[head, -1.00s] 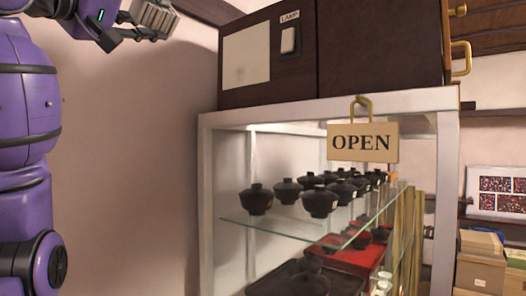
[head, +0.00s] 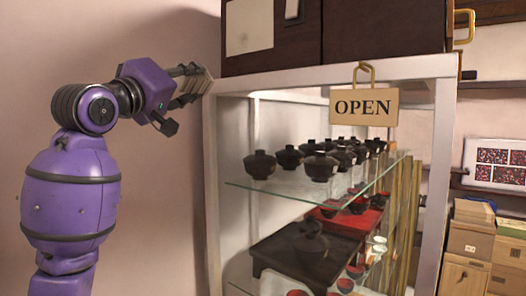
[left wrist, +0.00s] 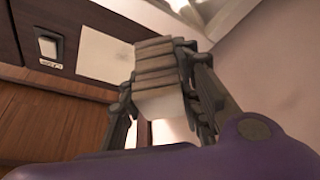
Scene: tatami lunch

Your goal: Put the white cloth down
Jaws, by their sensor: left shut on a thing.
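My left gripper (head: 186,84) is at the upper left corner of the white display case in the head view, just left of the dark cabinet. In the head view the bundle is small and partly hidden by the fingers. I cannot tell whether it touches the case. My right gripper is not in view.
The white-framed glass case (head: 330,76) holds several black lidded bowls (head: 320,166). An OPEN sign (head: 363,107) hangs on its front edge. A dark cabinet (head: 385,30) stands on top. Wooden boxes (head: 468,240) are stacked at right. Bare wall is at left.

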